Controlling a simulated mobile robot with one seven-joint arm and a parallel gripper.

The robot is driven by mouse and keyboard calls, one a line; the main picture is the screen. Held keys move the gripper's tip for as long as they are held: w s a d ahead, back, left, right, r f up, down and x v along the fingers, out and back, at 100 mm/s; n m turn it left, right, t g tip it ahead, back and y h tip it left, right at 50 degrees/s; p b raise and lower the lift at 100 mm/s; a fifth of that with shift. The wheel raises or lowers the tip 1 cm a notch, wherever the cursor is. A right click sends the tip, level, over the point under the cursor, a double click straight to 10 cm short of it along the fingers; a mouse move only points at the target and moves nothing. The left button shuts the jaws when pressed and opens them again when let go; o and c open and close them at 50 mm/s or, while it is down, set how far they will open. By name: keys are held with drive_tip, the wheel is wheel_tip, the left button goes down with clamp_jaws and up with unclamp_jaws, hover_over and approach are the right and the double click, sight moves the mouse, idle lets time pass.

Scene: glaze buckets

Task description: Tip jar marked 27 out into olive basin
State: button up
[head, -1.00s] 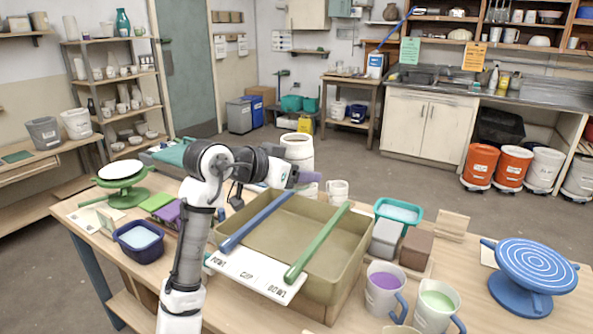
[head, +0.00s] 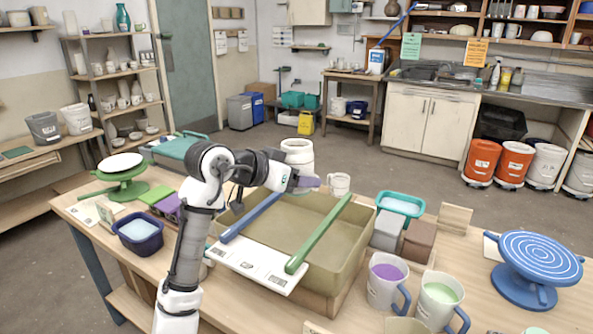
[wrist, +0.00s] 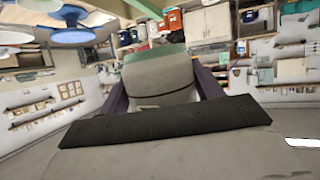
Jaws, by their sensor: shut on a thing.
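The olive basin (head: 350,268) is a large rectangular tub in the middle of the table. My gripper and arm hide the jar's lower part. Its contents cannot be seen.
A blue bar (head: 250,218) and a green bar (head: 318,234) lie across the basin, with a white card (head: 255,264) at its front. A white mug (head: 339,185) is behind it. Mugs of purple (head: 383,290) and green glaze (head: 435,305) and a blue turntable (head: 537,270) stand right.

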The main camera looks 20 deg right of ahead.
sight(296, 189)
drive_tip(key=shift+s+a+r+n+g+y+p, duration=0.3)
drive_tip(key=shift+s+r+n+g+y+p, duration=0.35)
drive_tip(key=shift+p, duration=1.3)
drive_tip(key=shift+s+f+g+p, duration=0.25)
drive_tip(key=shift+f+g+p, duration=0.2)
drive_tip(key=shift+p, duration=0.15)
drive_tip(key=shift+f, duration=0.25)
drive_tip(key=shift+a+r+y+p, duration=0.1)
drive_tip(key=shift+r+y+p, duration=0.15)
drive_tip(key=shift+p, duration=0.4)
drive_tip(key=shift+s+n+g+p, duration=0.3)
drive_tip(key=shift+n+g+p, duration=0.1)
drive_tip(key=shift+p, duration=0.7)
drive_tip(key=shift+s+f+g+y+b, duration=0.1)
drive_tip(key=shift+g+y+b, duration=0.2)
drive_tip(key=shift+s+a+n+g+y, duration=0.15)
drive_tip(key=shift+s+n+g+y, duration=0.2)
drive_tip(key=shift+n+g+y, duration=0.35)
drive_tip(key=shift+a+f+g, duration=0.1)
drive_tip(key=shift+a+g, duration=0.1)
drive_tip(key=shift+g, duration=0.1)
drive_tip(key=n+g, duration=0.1)
drive_tip(key=g+y, duration=0.1)
drive_tip(key=g, duration=0.1)
drive_tip(key=f+n+g, duration=0.1)
drive_tip(key=g, duration=0.1)
drive_tip(key=shift+s+n+y, duration=0.25)
drive_tip(key=shift+n+y, duration=0.1)
drive_tip(key=shift+y, duration=0.05)
